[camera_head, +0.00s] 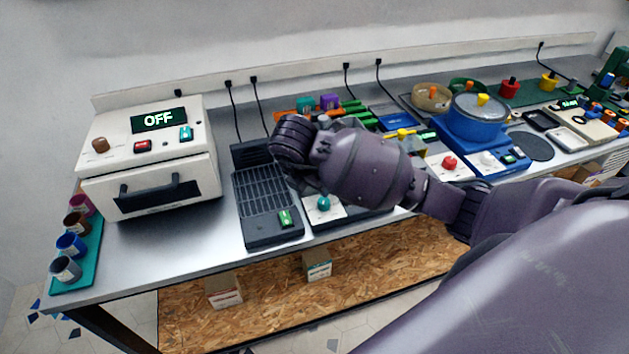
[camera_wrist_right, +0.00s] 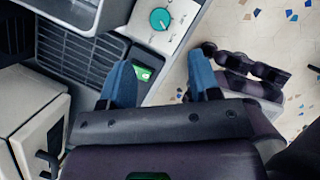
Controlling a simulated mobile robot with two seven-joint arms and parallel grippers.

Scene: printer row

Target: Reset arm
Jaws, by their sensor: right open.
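Beyond the fingers are the white panel with a teal knob (camera_wrist_right: 160,20) and the black grate (camera_wrist_right: 75,55). The fingers appear apart from these. My left gripper is not in view.
A white box with an OFF display (camera_head: 150,155) stands at left, beside a teal tray (camera_head: 90,265) of small cups. A blue pot (camera_head: 474,120) and several devices fill the bench to the right. A wooden lower shelf (camera_head: 380,270) holds small boxes.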

